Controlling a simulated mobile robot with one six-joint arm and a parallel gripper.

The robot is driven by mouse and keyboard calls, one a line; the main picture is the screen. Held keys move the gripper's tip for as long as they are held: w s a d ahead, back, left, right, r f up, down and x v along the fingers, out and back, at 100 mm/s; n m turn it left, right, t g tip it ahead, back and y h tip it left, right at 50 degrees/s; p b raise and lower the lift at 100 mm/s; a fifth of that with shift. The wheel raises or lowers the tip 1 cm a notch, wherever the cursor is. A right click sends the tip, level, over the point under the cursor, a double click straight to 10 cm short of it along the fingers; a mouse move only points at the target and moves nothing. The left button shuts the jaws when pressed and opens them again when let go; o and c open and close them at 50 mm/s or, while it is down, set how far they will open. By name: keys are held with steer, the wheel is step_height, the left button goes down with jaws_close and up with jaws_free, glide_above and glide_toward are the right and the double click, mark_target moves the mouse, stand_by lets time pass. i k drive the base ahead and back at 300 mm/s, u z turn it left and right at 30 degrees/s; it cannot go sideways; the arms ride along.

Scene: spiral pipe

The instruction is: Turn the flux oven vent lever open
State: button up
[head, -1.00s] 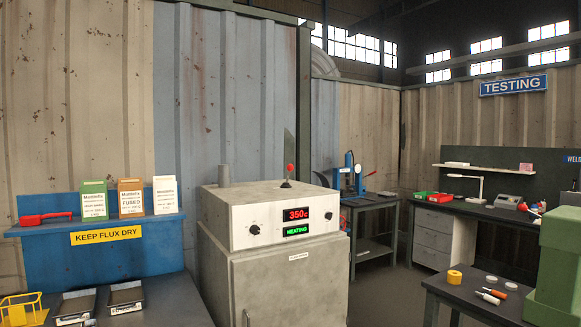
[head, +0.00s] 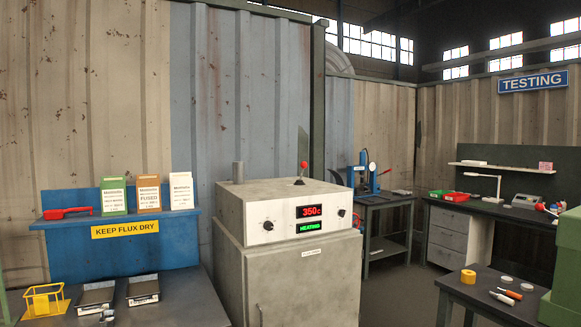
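The flux oven (head: 287,250) is a grey-white box standing in the middle of the head view. Its front panel has a red display reading 350c, a green HEATING display and a dark knob on each side. On its top is a short lever with a red ball knob (head: 303,165), which I take to be the vent lever; it leans slightly to the right on a dark base. A short grey pipe (head: 238,172) rises from the top's back left. My gripper is not in view.
Left of the oven, a blue shelf (head: 75,255) marked KEEP FLUX DRY holds flux boxes and a red tool above a dark bench. Right stand a dark table (head: 470,300) with tape and tools, and green blocks (head: 563,280). Floor (head: 395,290) shows between oven and table.

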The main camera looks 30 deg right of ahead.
mark_target(304, 165)
steer(key=u, duration=0.7)
steer(key=k, duration=0.8)
steer(key=z, duration=0.75)
steer(key=i, duration=1)
